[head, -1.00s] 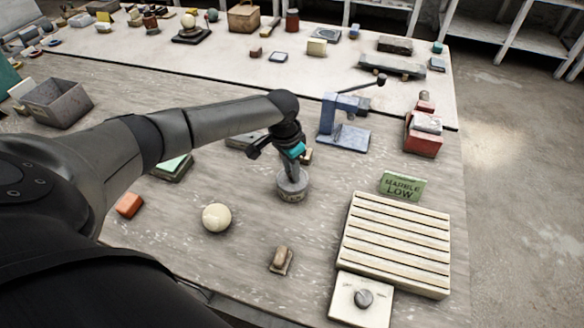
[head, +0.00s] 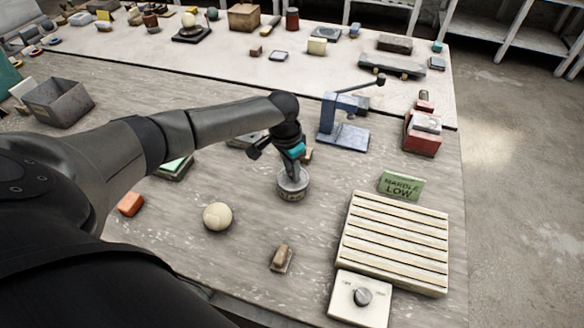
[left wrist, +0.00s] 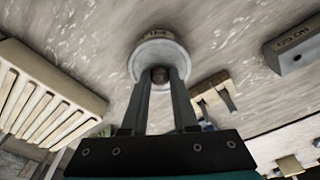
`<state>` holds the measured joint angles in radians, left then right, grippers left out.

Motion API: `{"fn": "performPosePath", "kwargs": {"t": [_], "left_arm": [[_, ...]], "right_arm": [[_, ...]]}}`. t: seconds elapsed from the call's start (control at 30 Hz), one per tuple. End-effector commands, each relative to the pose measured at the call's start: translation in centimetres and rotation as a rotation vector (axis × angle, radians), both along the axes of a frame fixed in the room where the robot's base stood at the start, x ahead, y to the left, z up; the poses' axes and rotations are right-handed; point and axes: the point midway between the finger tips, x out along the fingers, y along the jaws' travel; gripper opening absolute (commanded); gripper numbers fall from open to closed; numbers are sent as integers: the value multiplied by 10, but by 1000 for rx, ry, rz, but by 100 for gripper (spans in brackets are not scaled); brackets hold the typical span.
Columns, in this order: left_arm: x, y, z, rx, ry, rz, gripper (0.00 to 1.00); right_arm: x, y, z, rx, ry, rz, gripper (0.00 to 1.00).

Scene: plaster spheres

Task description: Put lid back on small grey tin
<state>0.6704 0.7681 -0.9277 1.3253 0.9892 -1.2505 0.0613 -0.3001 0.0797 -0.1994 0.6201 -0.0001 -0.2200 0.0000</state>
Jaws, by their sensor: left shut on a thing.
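The small grey tin (head: 291,194) stands on the table near the middle of the head view. A grey round lid (head: 292,181) is at its top; I cannot tell whether it is fully seated. My left gripper (head: 294,174) points down at the lid from above. In the left wrist view the fingers (left wrist: 160,78) are shut on a small brown knob (left wrist: 160,75) at the middle of the pale round lid (left wrist: 150,58). The fingers hide part of the lid. My right gripper is not in view.
A cream ball (head: 217,216) and a brown block (head: 282,258) lie in front of the tin. A slatted board (head: 395,240) and green sign (head: 402,185) are to the right. A blue stand (head: 343,125) is behind.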

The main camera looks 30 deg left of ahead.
Motion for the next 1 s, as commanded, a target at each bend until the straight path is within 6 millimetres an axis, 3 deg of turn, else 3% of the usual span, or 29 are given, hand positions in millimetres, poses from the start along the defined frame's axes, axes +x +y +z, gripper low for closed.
{"fn": "performPosePath", "kwargs": {"t": [0.4,0.43,0.7,0.9,1.0], "left_arm": [[0,0,0,0,0,0,0],[0,0,0,0,0,0,30],[0,0,0,0,0,0,60],[0,0,0,0,0,0,62],[0,0,0,0,1,0,74]], "right_arm": [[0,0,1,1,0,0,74],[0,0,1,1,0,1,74],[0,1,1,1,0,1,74],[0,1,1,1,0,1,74],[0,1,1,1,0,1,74]]}}
